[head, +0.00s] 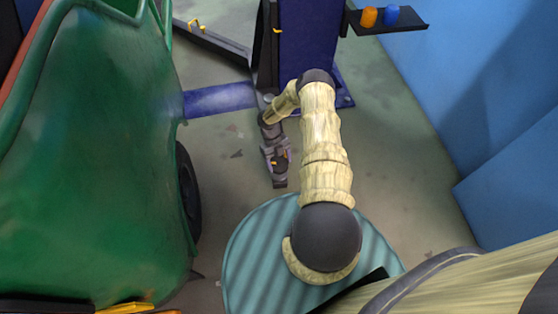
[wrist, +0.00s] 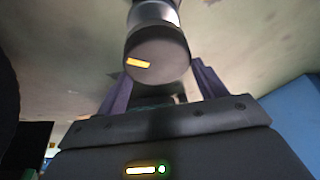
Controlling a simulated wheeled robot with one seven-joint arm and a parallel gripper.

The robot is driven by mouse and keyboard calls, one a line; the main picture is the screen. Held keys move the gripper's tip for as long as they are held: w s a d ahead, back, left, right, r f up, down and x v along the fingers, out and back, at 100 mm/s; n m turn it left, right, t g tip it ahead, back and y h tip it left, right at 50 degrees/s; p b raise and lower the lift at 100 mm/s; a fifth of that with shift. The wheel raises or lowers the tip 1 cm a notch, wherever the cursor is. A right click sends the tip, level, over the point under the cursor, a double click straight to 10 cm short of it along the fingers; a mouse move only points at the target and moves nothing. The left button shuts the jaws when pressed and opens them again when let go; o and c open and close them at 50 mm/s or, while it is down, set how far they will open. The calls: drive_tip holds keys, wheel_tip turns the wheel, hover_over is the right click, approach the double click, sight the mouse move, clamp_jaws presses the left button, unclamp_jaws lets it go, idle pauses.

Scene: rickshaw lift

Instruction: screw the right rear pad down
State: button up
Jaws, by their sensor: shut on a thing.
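The pad shows in the wrist view as a dark round cylinder (wrist: 158,58) with an orange mark and a shiny metal shaft above it. My gripper (wrist: 160,92) has its two purple fingers on either side of the cylinder's lower part, and it is shut on it. Where the fingertips touch is partly hidden. In the head view, my gripper (head: 274,150) is low near the floor, right of the green rickshaw's wheel, at a small dark part with a yellow mark. Which swing arm carries this pad is hard to tell.
The green rickshaw (head: 90,150) fills the left, with its dark wheel (head: 188,195) near my arm. A blue lift column (head: 308,40) stands behind. A dark shelf (head: 400,24) holds orange and blue pieces. Floor is clear at right.

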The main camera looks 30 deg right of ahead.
drive_tip(key=shift+w+r+m, duration=0.15)
drive_tip(key=shift+m, duration=0.35)
idle(1.1)
drive_tip(key=o, duration=0.9)
drive_tip(key=shift+c, duration=0.2)
drive_tip(key=shift+o, duration=0.7)
drive_tip(key=p+v, duration=0.4)
drive_tip(key=v, duration=1.3)
drive_tip(key=shift+d+r+p, duration=0.2)
drive_tip(key=shift+d+p, duration=0.15)
drive_tip(key=shift+p, duration=0.05)
